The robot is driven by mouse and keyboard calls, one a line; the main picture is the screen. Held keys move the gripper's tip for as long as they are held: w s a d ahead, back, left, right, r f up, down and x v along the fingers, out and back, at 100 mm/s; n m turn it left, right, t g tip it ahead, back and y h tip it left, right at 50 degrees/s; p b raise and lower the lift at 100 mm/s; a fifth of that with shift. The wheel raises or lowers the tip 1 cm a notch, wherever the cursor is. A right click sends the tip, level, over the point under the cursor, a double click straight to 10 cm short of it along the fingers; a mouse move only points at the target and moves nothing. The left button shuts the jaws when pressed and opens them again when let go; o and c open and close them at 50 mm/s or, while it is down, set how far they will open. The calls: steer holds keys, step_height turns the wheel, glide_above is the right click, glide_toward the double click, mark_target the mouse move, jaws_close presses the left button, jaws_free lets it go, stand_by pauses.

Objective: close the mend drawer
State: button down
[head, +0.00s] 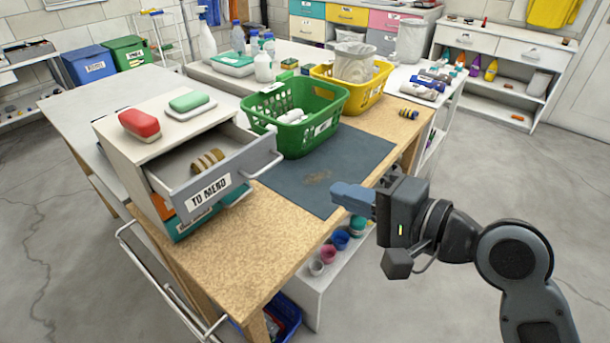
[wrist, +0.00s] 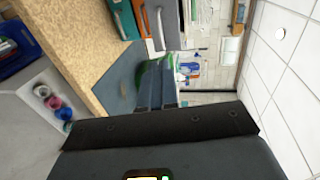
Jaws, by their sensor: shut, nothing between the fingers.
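The mend drawer (head: 240,170), with a grey front labelled "TO MEND" and a pale bar handle (head: 264,164), is pulled well out of the small white cabinet (head: 125,160) on the workbench. A ribbed tan item (head: 207,161) lies inside it. My gripper (head: 352,196) is shut and empty, to the right of the drawer and apart from it, near the bench's right edge. Its two fingers also show in the wrist view (wrist: 157,90), with the drawer's pale handle (wrist: 159,28) beyond them.
A green basket (head: 336,108) stands right behind the drawer, with a yellow basket (head: 378,98) farther back. A dark mat (head: 300,187) lies clear on the bench (head: 250,245). A red-and-white brush (head: 139,124) and green-topped item (head: 188,101) sit on the cabinet.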

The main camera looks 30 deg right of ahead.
mark_target(269, 168)
steer(key=p+x, duration=0.2)
steer(key=x, duration=1.2)
